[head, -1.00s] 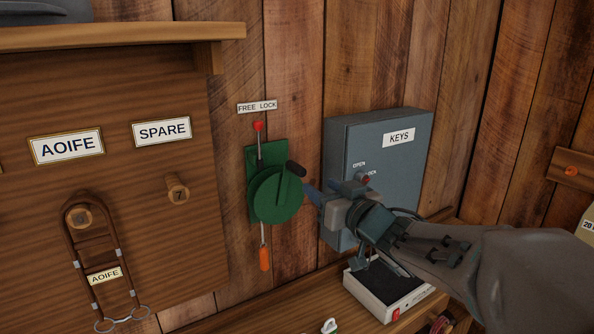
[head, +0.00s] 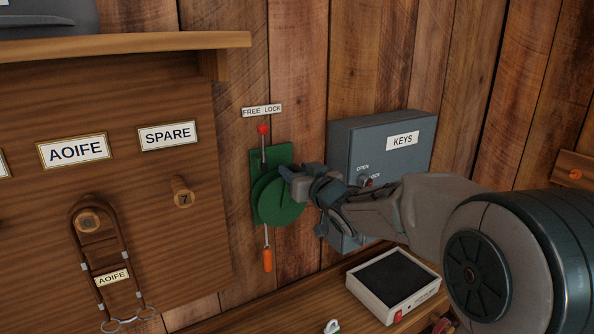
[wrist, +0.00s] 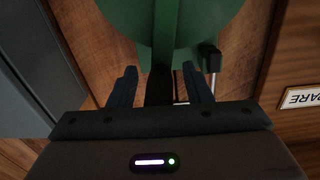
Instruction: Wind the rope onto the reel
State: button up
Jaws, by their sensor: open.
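The green reel (head: 277,203) is mounted on the plank wall. A lever with a red knob (head: 263,130) rises above it, under the FREE LOCK label (head: 262,111). An orange handle (head: 267,260) hangs below it on a thin line. My gripper (head: 290,174) is at the reel's upper right in the head view and hides the crank handle there. In the wrist view the open fingers (wrist: 161,88) point at the green reel (wrist: 190,25), with the dark crank handle (wrist: 159,86) between them. I cannot tell if either finger touches it.
A grey KEYS box (head: 395,130) is on the wall just right, partly behind my arm. A scale-like device (head: 393,283) sits on the bench below.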

grip_shut()
